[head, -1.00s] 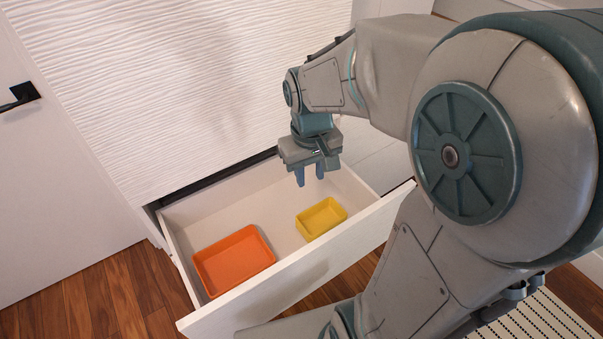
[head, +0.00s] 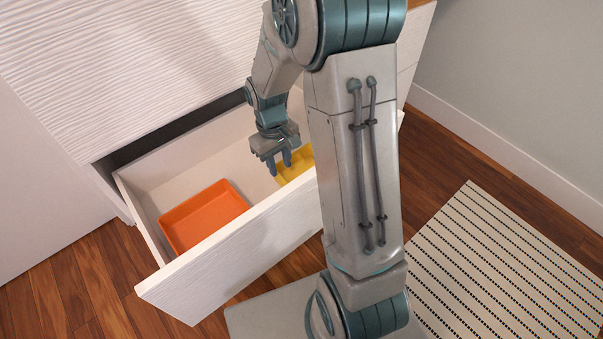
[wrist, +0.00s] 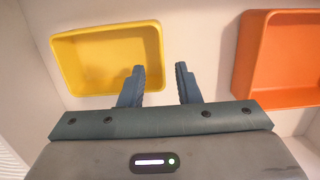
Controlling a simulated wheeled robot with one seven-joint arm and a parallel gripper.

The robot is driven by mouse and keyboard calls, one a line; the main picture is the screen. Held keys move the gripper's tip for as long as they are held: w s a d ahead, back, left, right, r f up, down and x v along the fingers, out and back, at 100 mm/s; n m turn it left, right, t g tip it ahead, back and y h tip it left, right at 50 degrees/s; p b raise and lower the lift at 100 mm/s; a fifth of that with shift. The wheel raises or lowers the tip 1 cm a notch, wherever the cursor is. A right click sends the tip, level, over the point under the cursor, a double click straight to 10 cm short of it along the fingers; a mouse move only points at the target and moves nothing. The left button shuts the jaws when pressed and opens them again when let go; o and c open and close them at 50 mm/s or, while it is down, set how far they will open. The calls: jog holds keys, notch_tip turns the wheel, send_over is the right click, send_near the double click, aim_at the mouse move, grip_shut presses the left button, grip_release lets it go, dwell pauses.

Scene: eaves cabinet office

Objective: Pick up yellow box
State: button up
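The yellow box (head: 298,163) is a small open tray inside the open white drawer (head: 180,268). In the head view my arm partly hides it.
An orange tray (head: 203,214) sits in the drawer left of the yellow box. It also shows at the right of the wrist view (wrist: 244,60). A striped rug (head: 500,260) lies on the wooden floor to the right.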

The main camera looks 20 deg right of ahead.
aim_at(281, 176)
jog(key=shift+s+f+b, duration=0.2)
jog(key=shift+f+b, duration=0.35)
jog(key=shift+f, duration=1)
jog(key=shift+s+f+b, duration=0.2)
jog(key=shift+f+b, duration=0.35)
jog(key=shift+f, duration=0.95)
grip_shut()
